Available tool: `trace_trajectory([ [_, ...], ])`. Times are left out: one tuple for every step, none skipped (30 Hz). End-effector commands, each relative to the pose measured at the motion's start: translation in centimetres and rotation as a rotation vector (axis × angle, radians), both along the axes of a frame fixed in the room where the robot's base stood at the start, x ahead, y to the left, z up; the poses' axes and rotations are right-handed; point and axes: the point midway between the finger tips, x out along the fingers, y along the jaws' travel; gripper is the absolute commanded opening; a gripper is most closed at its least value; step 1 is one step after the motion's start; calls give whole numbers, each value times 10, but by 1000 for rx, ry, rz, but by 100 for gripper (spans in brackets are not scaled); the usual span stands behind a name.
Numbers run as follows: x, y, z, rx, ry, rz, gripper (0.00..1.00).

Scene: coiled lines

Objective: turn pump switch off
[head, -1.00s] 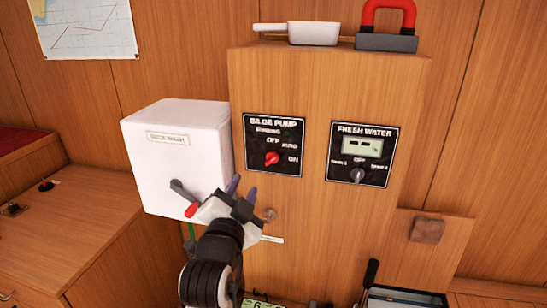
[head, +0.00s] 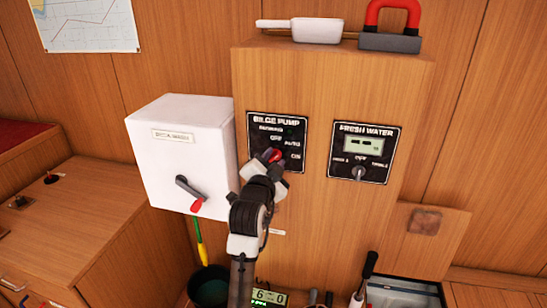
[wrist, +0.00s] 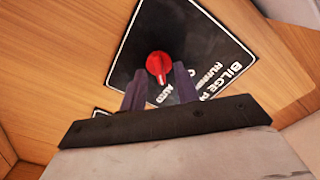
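The bilge pump panel (head: 290,128) is a black plate on the wooden cabinet, lettered with positions including OFF, AUTO and ON. Its red knob (head: 275,155) is partly hidden behind my gripper (head: 268,162) in the head view. In the wrist view the red knob (wrist: 158,66) stands just past the tips of my gripper (wrist: 160,88). The two dark fingers are apart, one on each side below the knob, with a gap between them. I cannot tell whether either finger touches the knob. The knob's exact setting is unclear.
A white deck wash box (head: 182,150) with a red-tipped lever (head: 190,195) juts out close on the left. The fresh water panel (head: 362,152) with its grey knob is to the right. A white scoop (head: 312,30) and a red-handled object (head: 392,25) lie on top of the cabinet.

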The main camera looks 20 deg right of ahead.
Motion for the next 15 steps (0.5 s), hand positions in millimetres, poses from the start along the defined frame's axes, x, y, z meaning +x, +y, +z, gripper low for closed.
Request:
trace_trajectory([
  [2,-1,0,1,1,0,31],
  [2,-2,0,1,1,0,31],
  [3,-2,0,1,1,0,31],
  [3,-2,-1,0,1,-1,31],
  [3,-2,-1,0,1,-1,31],
  [3,-2,-1,0,0,0,31],
  [3,-2,-1,0,0,0,31],
  [3,-2,-1,0,0,0,31],
  [3,-2,-1,0,0,0,31],
  [3,-2,0,0,0,0,28],
  [3,-2,0,0,0,0,24],
  [3,-2,0,0,0,0,19],
  [3,-2,0,0,0,0,15],
  [3,-2,0,0,0,0,11],
  [3,-2,0,0,0,0,6],
])
